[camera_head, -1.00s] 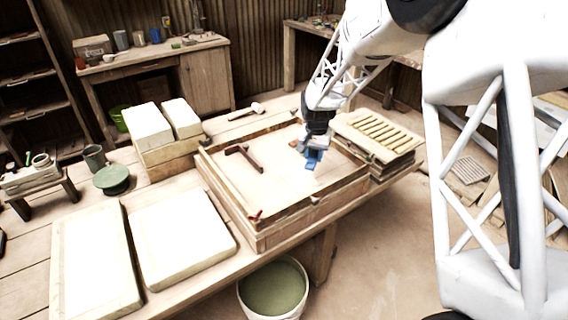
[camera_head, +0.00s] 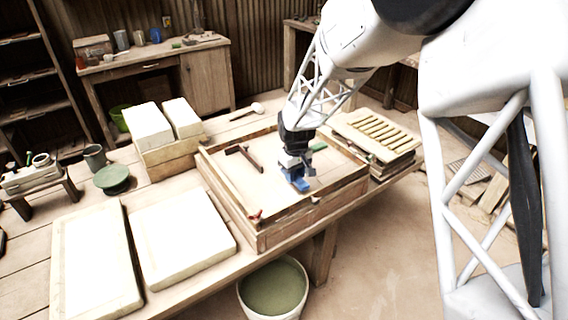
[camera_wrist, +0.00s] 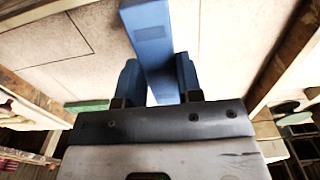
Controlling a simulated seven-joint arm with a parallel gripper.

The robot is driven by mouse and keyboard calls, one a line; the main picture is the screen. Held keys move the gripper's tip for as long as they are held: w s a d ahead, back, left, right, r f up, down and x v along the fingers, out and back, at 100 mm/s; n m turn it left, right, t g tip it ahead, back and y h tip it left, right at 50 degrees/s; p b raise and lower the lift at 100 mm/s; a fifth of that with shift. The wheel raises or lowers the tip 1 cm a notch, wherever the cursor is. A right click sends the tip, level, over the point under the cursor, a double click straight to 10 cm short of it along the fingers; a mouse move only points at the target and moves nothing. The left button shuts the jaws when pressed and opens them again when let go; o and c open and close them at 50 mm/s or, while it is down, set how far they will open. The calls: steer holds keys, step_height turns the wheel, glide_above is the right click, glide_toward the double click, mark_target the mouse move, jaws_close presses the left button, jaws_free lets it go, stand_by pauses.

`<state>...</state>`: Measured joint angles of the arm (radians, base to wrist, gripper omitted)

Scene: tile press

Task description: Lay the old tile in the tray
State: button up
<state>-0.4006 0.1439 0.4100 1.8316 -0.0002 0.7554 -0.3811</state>
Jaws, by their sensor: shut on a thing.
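My gripper (camera_head: 297,184) is low over the pale floor of a shallow wooden frame (camera_head: 258,240) in the head view. In the wrist view my gripper (camera_wrist: 160,80) has its two blue fingers closed on a flat blue piece (camera_wrist: 150,28), which widens beyond the fingertips. I cannot tell whether this piece is the old tile, or whether it touches the floor. Pale slabs with dark seams (camera_wrist: 70,40) lie below it. I cannot tell which thing here is the tray.
A dark red T-shaped tool (camera_head: 243,158) lies in the frame. A small green piece (camera_head: 318,147) is at its far side. A slatted board (camera_head: 378,130) stands to the right, pale slabs (camera_head: 182,238) to the left. A bucket (camera_head: 272,290) is below the table's front edge.

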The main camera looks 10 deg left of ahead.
stand_by(0.4)
steer(key=w+a, duration=0.2)
steer(key=w, duration=0.2)
steer(key=w+a+f, duration=0.1)
steer(key=w+a, duration=0.1)
steer(key=w, duration=0.3)
steer(key=w+a, duration=0.1)
steer(key=w, duration=0.4)
steer(key=shift+a+f, duration=0.2)
steer(key=shift+a, duration=0.2)
steer(key=shift+w+a, duration=0.1)
steer(key=shift+w, duration=0.15)
steer(key=shift+w+a+f, duration=0.1)
steer(key=shift+w+f, duration=0.05)
steer(key=shift+f, duration=1.65)
steer(key=shift+f, duration=0.15)
steer(key=o, duration=1)
steer(key=shift+c, duration=0.2)
